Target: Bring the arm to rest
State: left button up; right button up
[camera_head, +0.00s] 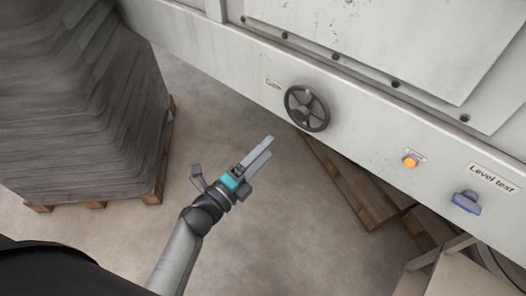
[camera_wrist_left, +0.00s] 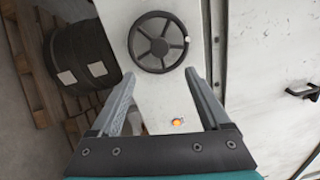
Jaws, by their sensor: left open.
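My left gripper (camera_head: 262,154) is in the middle of the head view, in the air over bare floor and pointing at the machine's wall. In the left wrist view its two fingers (camera_wrist_left: 166,88) are apart with nothing between them. A dark spoked handwheel (camera_head: 307,108) is on the machine's wall, beyond the fingertips and apart from them. The handwheel also shows in the left wrist view (camera_wrist_left: 158,42), ahead of the fingers. My right gripper is not in view.
The machine's wall (camera_head: 350,100) carries an orange button (camera_head: 410,162), a blue knob (camera_head: 466,201) and a "Level test" label (camera_head: 492,178). A tall grey stack (camera_head: 75,110) stands on a pallet at left. Another pallet (camera_head: 350,185) lies under the machine. Floor (camera_head: 290,230) around my arm is clear.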

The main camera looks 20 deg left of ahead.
pick_arm(q)
jog(key=s+d+f+m+g+y+b, duration=0.1)
jog(key=s+f+m+g, duration=0.6)
jog(key=f+m, duration=0.65)
jog(key=s+d+f+m+g+y+b, duration=0.15)
jog(key=s+f+m+g, duration=0.25)
jog(key=s+f+m, duration=0.95)
jog(key=s+a+f+m+g+y, duration=0.2)
jog(key=s+a+f+m, duration=0.2)
jog(key=s+f+m, duration=0.3)
jog(key=s+a+f+m+g+y, duration=0.2)
jog(key=s+f+m, duration=0.6)
jog(key=m, duration=0.8)
jog(key=shift+s+a+f+m+g+y+b, duration=0.25)
jog(key=shift+s+a+m+g+y+b, duration=0.15)
jog(key=shift+s+a+g, duration=0.6)
jog(key=shift+w+a, duration=0.1)
jog(key=shift+a, duration=0.05)
jog(key=shift+c, duration=0.4)
